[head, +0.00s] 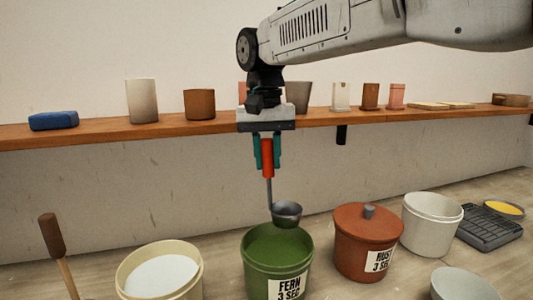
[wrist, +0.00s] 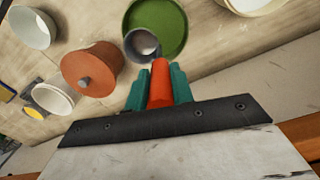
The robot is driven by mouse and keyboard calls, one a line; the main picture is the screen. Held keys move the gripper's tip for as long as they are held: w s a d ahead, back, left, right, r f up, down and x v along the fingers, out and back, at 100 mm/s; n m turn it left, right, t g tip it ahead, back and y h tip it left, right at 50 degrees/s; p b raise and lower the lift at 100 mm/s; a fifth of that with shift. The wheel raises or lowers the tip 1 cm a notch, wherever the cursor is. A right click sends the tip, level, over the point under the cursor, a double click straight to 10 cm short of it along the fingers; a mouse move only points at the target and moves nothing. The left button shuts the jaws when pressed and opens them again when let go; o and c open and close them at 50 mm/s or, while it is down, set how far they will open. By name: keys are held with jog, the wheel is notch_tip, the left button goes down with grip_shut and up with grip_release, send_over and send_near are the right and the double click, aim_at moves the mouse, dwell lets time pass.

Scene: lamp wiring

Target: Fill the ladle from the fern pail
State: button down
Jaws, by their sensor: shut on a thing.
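The ladle (head: 287,214) has a red handle and a grey metal bowl. My gripper (head: 267,160) is shut on the red handle and holds the ladle upright, bowl down. The fern pail (head: 278,262) is green, labelled "FERN 3 SEC", and open, with green inside. In the head view the ladle bowl appears just above the pail's far rim. In the wrist view the bowl (wrist: 141,45) overlaps the edge of the fern pail (wrist: 160,27). The bowl's inside looks grey, with no green visible in it.
A lidded rust pail (head: 367,245) stands right of the fern pail. A cream pail with white contents (head: 160,272) stands to its left. A white pail (head: 432,224), a grey bowl (head: 465,284) and a dark rack (head: 488,228) are farther right. A shelf (head: 190,129) with cups runs behind.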

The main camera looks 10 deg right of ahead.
notch_tip(320, 180, down, 14)
dwell(1.1)
dwell(1.5)
jog(key=shift+r, duration=5.7)
